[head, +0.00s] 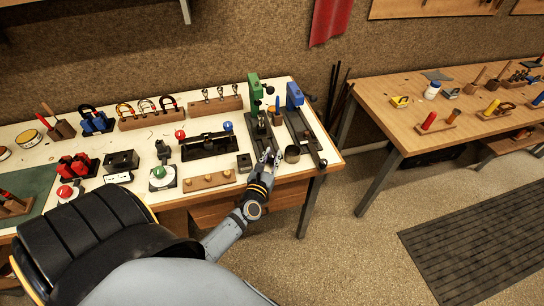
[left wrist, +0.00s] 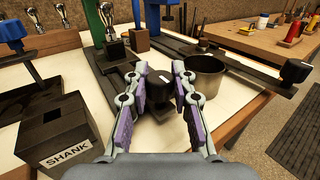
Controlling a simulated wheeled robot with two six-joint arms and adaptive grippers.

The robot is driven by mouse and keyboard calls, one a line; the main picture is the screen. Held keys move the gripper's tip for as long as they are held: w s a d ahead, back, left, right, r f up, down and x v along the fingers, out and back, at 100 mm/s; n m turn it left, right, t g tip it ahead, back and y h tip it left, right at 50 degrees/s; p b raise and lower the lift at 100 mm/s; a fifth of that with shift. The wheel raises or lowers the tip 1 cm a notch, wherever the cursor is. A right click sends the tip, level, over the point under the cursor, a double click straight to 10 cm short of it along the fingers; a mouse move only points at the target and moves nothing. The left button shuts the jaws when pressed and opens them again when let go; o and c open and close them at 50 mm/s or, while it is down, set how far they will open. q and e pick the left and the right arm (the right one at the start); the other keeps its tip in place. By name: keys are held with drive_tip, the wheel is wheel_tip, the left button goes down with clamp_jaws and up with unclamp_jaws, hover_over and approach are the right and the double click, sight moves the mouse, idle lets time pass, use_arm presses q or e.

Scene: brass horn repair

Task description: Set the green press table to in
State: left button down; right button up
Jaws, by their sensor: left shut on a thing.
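The green press (head: 254,88) stands at the right part of the white bench, with its dark table track (head: 259,128) running toward the front edge. In the left wrist view its green column (left wrist: 98,22) shows at the top, and the track (left wrist: 118,60) runs toward my fingers. My left gripper (head: 268,157) is at the near end of this track. In the left wrist view my left gripper (left wrist: 158,92) is shut around a dark knob (left wrist: 158,84) with a white mark, partly hidden by the fingers. My right gripper is not in view.
The blue press (head: 294,95) and its long track stand just right. A dark metal cup (left wrist: 204,72) sits close to my right finger. A dark box marked SHANK (left wrist: 62,132) is at the left. A wooden bench (head: 455,92) stands across a floor gap.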

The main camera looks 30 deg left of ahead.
use_arm(q)
drive_tip(key=shift+w+a, duration=0.1)
drive_tip(key=shift+w+a, duration=0.85)
drive_tip(key=shift+a, duration=0.15)
drive_tip(key=c, duration=1.1)
unclamp_jaws()
drive_tip(key=shift+s+d, duration=0.15)
wheel_tip(320, 180, up, 10)
drive_tip(key=shift+r, duration=0.1)
